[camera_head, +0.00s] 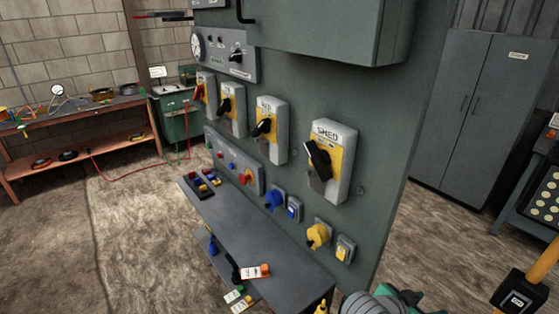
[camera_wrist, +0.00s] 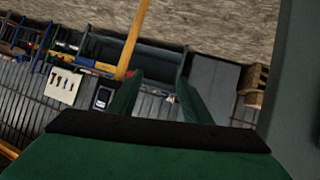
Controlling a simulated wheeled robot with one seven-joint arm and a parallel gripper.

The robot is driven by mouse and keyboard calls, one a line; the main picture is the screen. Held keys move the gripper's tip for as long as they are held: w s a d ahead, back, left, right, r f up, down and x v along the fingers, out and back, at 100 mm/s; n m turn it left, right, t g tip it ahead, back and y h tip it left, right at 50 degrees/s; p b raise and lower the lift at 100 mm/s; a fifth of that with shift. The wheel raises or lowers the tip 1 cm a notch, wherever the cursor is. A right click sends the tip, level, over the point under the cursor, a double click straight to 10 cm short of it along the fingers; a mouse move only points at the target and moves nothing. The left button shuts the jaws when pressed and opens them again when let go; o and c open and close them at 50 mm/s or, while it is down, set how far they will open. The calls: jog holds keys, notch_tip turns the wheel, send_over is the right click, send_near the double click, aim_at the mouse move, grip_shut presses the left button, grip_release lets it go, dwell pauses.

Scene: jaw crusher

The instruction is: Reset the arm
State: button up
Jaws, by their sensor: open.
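My gripper (camera_wrist: 158,92) shows in the wrist view as a dark green body with two green fingers. The fingers stand apart with nothing between them. A long wooden handle (camera_wrist: 134,40) is seen beyond the left finger; I cannot tell how far away it is. In the head view my gripper cannot be made out clearly; a grey and green part at the bottom edge may be my arm.
A green-grey panel (camera_head: 382,150) carries several yellow-faced switches, with a grey shelf (camera_head: 255,250) below. A red workbench (camera_head: 80,112) stands left, a grey cabinet (camera_head: 470,110) right. A dark-headed hammer (camera_head: 520,292) is at the lower right. Floor (camera_head: 120,220) is open left.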

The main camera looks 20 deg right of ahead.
jog(key=w+a+r+n+t+h, duration=0.3)
jog(key=w+a+n+t, duration=0.25)
jog(key=n+t, duration=0.25)
jog(key=s+a+f+n+t+y, duration=0.1)
jog(key=a+f+n+t+y, duration=0.35)
jog(key=a, duration=0.65)
jog(key=s+a+f+n+t+y, duration=0.2)
jog(key=a+f+n+y, duration=0.4)
jog(key=a, duration=0.5)
jog(key=s+a+f+m+y, duration=0.1)
jog(key=s+a+m+y, duration=0.2)
jog(key=s+a, duration=1.4)
jog(key=a+y, duration=0.1)
jog(key=a, duration=0.2)
jog(key=shift+s+a, duration=0.3)
jog(key=shift+f+y, duration=0.1)
jog(key=shift+y, duration=0.15)
jog(key=shift+c, duration=0.5)
